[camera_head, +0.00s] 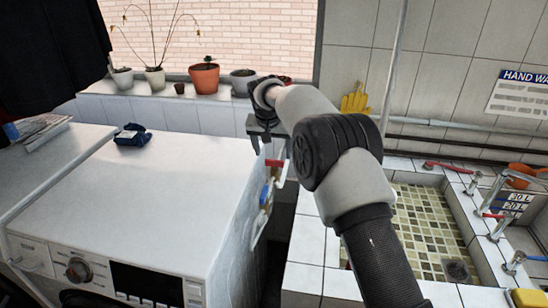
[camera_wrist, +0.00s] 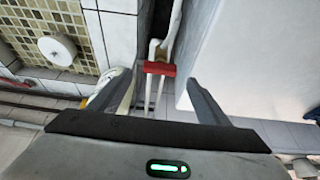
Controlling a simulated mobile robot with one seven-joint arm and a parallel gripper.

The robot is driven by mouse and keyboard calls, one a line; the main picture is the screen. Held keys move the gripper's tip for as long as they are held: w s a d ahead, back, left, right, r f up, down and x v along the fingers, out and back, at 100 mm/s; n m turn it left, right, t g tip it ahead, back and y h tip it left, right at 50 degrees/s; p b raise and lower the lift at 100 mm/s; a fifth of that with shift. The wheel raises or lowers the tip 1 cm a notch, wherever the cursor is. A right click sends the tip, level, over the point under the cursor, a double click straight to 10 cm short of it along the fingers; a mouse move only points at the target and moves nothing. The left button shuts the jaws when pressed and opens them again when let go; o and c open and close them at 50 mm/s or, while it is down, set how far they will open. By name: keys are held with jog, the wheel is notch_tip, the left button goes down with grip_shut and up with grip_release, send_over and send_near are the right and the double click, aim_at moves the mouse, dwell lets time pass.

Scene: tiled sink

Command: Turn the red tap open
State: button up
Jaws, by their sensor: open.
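The red tap handle (camera_wrist: 158,68) shows in the wrist view as a short red bar on a white pipe, in the gap beside the washing machine. In the head view the red tap (camera_head: 277,163) is at the machine's right side, just below my gripper (camera_head: 267,145). My gripper is open and empty. In the wrist view its two fingers (camera_wrist: 160,85) stand on either side of the red handle, which appears between or just beyond the fingertips. I cannot tell the exact depth. A blue tap handle (camera_head: 265,194) sits nearer the front. My arm hides part of the area right of the red tap.
The white washing machine (camera_head: 150,200) stands left of the taps. The tiled sink (camera_head: 425,225) is to the right, with other small taps and a red-handled brush (camera_head: 445,167) on its edge. Potted plants (camera_head: 204,78) line the window sill. A narrow dark gap separates machine and sink.

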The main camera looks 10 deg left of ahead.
aim_at(274, 161)
jog(key=shift+x, duration=2.4)
jog(key=c, duration=1.1)
